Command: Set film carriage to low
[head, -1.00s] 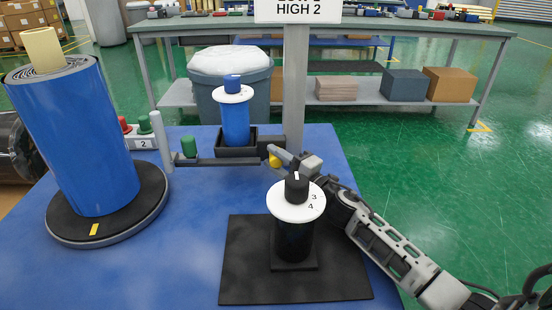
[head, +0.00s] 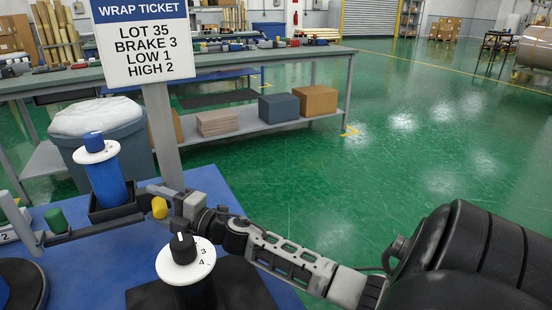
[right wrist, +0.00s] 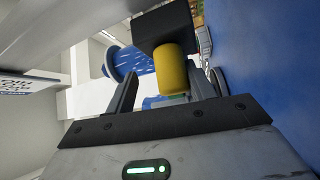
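The small blue film roll (head: 107,181) stands upright in a black holder (head: 114,206) on the blue table, with a white disc and blue knob on top. A dark rail (head: 95,229) runs left from it. A yellow knob (head: 159,207) sits at the holder's right side. My right gripper (head: 160,191) is at the yellow knob. In the right wrist view, the yellow knob (right wrist: 172,70) lies between the spread fingers (right wrist: 168,92), with a gap at the left finger. The ticket (head: 143,40) reads LOT 35, BRAKE 3, LOW 1, HIGH 2. My left gripper is out of view.
A green knob (head: 56,220) and a white post (head: 26,225) stand left along the rail. A black post with a white numbered dial (head: 186,264) stands in front, close to my right arm. A grey bin (head: 72,140) and a bench (head: 220,68) are behind. Open green floor lies right.

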